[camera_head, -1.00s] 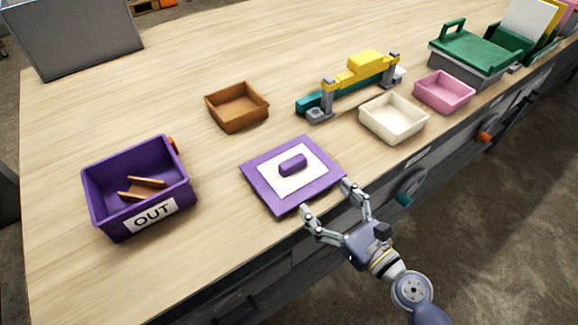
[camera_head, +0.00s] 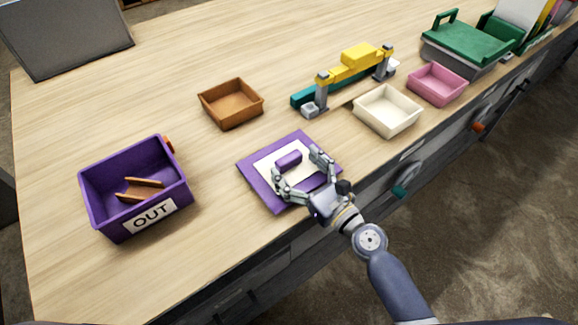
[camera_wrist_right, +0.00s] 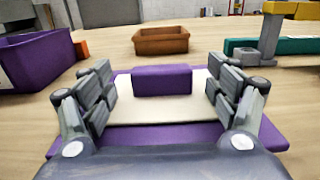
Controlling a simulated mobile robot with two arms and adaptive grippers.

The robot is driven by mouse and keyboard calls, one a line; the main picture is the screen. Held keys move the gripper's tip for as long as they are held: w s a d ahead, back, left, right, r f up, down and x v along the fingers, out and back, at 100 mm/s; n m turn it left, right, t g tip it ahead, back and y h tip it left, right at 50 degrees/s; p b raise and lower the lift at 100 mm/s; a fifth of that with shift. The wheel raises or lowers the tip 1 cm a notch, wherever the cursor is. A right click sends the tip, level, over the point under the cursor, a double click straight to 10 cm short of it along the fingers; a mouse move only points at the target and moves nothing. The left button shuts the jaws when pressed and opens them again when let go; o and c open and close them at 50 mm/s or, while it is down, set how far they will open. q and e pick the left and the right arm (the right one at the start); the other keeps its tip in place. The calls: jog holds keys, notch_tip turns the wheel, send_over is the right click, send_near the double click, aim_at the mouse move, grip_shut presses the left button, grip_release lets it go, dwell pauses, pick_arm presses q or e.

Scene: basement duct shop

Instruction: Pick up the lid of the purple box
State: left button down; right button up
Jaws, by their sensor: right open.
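The purple lid (camera_head: 255,181) lies flat on the workbench, with a cream panel and a raised purple handle (camera_head: 288,159) in its middle. The lid also shows in the right wrist view (camera_wrist_right: 180,133), with its handle (camera_wrist_right: 162,80) between and just beyond the fingers. My right gripper (camera_head: 299,164) is open over the near part of the lid, its fingers on either side of the handle's line and not closed on it. The purple box (camera_head: 105,205), labelled OUT, stands open to the left with brown pieces inside. My left gripper is not in view.
A brown tray (camera_head: 232,106) stands behind the lid. A yellow and teal clamp-like fixture (camera_head: 345,75), a cream tray (camera_head: 387,113) and a pink tray (camera_head: 437,86) are to the right. The bench (camera_head: 210,250) is clear between box and lid.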

aim_at(292, 162)
jog(key=x, duration=0.3)
jog(key=shift+w+f, duration=0.25)
jog(key=c, duration=1.2)
jog(key=shift+c, duration=0.2)
jog(key=shift+r, duration=0.1)
